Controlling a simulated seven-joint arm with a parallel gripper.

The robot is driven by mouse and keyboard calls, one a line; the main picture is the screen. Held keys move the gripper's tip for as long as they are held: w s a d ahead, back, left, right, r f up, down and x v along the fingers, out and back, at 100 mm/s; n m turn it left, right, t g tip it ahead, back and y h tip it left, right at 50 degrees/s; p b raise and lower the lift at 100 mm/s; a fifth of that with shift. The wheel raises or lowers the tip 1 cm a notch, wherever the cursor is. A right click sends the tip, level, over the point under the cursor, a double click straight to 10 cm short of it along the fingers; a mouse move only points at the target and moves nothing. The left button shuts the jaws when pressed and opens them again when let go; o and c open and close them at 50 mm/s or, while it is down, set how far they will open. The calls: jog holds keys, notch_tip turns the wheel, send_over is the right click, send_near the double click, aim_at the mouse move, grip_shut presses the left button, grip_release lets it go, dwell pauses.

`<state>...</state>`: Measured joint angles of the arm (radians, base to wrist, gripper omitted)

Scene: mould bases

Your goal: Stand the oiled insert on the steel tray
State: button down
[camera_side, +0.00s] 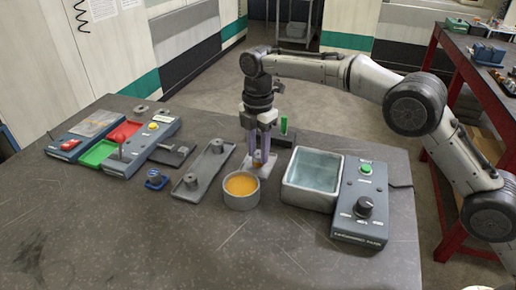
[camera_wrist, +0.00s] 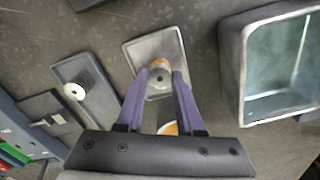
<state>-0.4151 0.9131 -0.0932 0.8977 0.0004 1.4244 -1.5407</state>
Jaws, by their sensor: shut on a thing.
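My gripper (camera_side: 260,155) points straight down, shut on the insert (camera_side: 258,157), a small grey cylinder with amber oil on it. In the wrist view the insert (camera_wrist: 159,72) sits between the two purple fingertips (camera_wrist: 160,75). The insert is upright over the steel tray (camera_side: 266,170), a small pale plate with a raised rim; the tray also shows in the wrist view (camera_wrist: 137,50). The insert's foot is at or just above the tray; I cannot tell whether it touches.
A round pot of amber oil (camera_side: 241,188) stands in front of the tray. A water-filled bath (camera_side: 313,178) and its control box (camera_side: 362,205) are on the right. A long grey plate with posts (camera_side: 207,170) lies left. Red (camera_side: 125,133) and green (camera_side: 98,154) trays are farther left. The front table is clear.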

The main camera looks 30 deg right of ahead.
jog(key=shift+c, duration=2.3)
grip_release()
jog(key=shift+r, duration=3.8)
